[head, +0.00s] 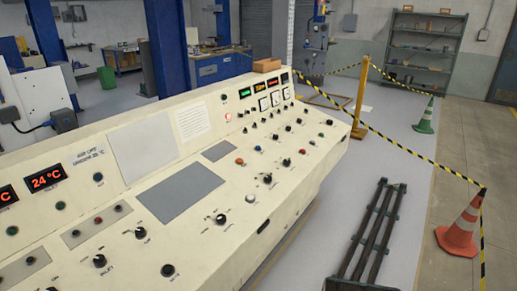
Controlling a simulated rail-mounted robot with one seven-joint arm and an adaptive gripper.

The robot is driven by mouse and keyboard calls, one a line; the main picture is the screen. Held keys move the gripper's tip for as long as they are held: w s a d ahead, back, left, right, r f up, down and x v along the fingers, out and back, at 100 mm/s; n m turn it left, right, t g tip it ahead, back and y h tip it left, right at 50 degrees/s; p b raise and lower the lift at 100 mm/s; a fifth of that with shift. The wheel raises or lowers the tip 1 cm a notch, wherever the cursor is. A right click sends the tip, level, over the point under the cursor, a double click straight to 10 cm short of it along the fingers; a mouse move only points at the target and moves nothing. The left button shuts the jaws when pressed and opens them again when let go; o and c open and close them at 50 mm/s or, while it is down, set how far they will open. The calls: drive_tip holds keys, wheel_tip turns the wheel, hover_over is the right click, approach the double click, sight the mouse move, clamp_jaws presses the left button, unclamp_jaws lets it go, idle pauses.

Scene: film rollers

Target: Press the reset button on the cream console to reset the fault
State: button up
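The cream console (288,168) runs from the lower left to the middle of the head view, with a sloping desk and an upright back panel. A lit red lamp or button (228,117) glows on the back panel. A pale button (251,198) sits on the desk, and an orange-red button (239,161) lies farther along. Several black knobs and small coloured buttons surround them. The labels are too small to read, so I cannot tell which one is the reset button. A red display (45,179) reads 24 °C. My gripper is not in view.
A dark metal frame (372,228) lies on the floor right of the console. A green cone (426,116) and shelves (424,48) stand behind.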

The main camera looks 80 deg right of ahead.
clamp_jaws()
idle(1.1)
